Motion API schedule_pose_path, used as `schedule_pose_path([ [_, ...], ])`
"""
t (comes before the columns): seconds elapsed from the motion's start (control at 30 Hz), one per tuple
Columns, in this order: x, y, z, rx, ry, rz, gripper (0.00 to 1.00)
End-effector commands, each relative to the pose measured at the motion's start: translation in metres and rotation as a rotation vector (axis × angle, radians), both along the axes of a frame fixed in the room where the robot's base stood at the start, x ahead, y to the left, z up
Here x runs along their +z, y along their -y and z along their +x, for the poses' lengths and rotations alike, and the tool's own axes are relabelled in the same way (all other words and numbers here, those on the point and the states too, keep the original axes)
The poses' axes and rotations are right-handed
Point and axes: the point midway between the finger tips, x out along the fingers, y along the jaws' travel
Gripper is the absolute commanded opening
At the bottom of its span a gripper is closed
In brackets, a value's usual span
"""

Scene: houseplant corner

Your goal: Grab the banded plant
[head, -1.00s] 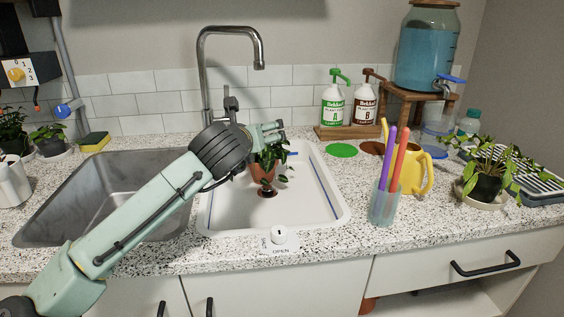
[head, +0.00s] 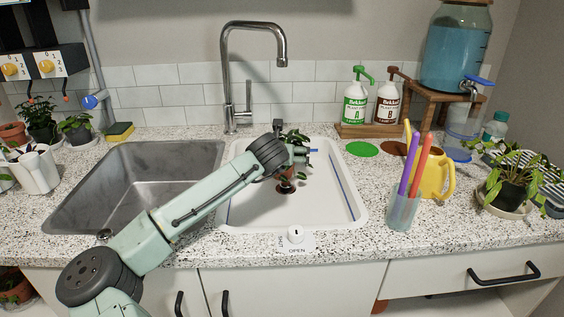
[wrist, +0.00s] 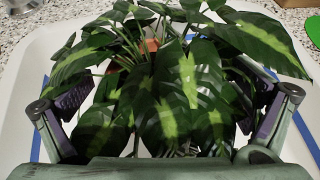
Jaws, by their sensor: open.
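A plant with dark green leaves marked by pale yellow-green bands (wrist: 185,85) fills the middle of the wrist view. It stands in the white basin; bits of its orange-brown pot show between the leaves. In the head view its leaves (head: 297,136) show above my gripper, and lower parts of a plant show just below it. My gripper (head: 304,155) is low over the basin. In the wrist view its two fingers (wrist: 165,108) are spread on either side of the foliage, with leaves between and over them. Most of the pot and the stem base are hidden.
The white basin (head: 342,212) has blue lines inside. The tall faucet (head: 227,85) stands behind. A steel sink (head: 120,190) is to the left. A cup of coloured sticks (head: 402,212), a yellow watering can (head: 434,176) and another potted plant (head: 512,190) stand to the right.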

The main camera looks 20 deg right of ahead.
Motion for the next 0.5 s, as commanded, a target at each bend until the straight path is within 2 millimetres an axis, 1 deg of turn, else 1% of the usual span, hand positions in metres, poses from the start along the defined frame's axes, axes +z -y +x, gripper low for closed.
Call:
schedule_pose_path([
  [0.1, -0.0034, 0.0018, 0.0046, 0.001, -0.001, 0.001, 1.0],
  [0.27, -0.0035, 0.0019, 0.0046, 0.001, 0.0, 0.0, 1.0],
  [0.5, -0.0032, 0.0018, 0.0044, 0.001, 0.0, 0.0, 0.85],
])
